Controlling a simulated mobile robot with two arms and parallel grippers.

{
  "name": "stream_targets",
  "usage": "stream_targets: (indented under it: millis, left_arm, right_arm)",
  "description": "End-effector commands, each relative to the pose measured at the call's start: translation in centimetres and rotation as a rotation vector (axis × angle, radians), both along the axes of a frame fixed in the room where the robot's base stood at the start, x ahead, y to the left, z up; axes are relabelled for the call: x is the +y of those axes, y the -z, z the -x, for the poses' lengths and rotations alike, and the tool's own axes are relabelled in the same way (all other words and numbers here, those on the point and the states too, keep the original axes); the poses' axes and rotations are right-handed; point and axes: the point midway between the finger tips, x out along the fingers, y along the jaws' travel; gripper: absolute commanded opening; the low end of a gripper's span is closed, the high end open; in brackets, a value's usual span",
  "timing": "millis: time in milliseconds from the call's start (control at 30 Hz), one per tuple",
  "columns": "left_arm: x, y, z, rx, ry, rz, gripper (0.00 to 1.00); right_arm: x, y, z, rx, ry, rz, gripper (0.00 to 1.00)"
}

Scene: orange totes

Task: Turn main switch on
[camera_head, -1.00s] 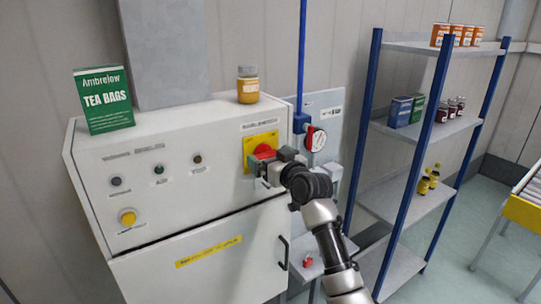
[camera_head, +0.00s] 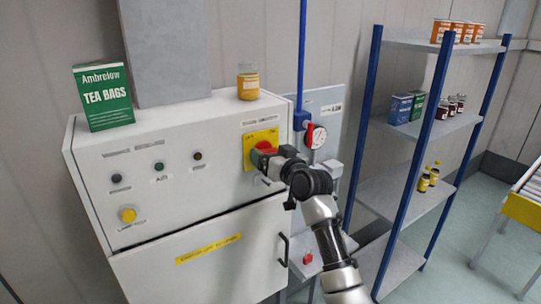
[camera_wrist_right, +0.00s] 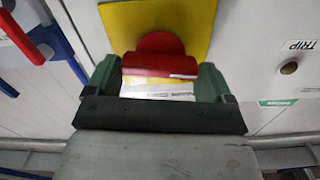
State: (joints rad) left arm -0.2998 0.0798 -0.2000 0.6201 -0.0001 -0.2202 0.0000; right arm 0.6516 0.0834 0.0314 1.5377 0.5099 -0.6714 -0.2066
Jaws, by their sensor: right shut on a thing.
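The main switch is a red rotary handle (camera_head: 266,147) on a yellow plate (camera_head: 250,139), at the upper right of the white cabinet front. My right gripper (camera_head: 266,160) is at the switch and hides part of the handle. In the right wrist view, the red handle (camera_wrist_right: 160,45) sits between the two green fingers of my right gripper (camera_wrist_right: 160,70), which is shut on it. The yellow plate (camera_wrist_right: 118,22) shows behind. The switch position marks are too small to read. My left gripper is not in view.
The white cabinet (camera_head: 150,175) carries small indicators and a yellow button (camera_head: 128,215). A tea box (camera_head: 103,97) and a jar (camera_head: 248,82) stand on top.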

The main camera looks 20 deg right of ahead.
Motion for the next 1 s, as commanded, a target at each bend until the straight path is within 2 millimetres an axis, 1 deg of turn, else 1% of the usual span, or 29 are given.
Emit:
stream_targets:
  millis: [1000]
  left_arm:
    - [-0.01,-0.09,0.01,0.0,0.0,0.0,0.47]
  right_arm:
    - [-0.23,0.18,-0.09,0.22,-0.001,-0.928,0.59]
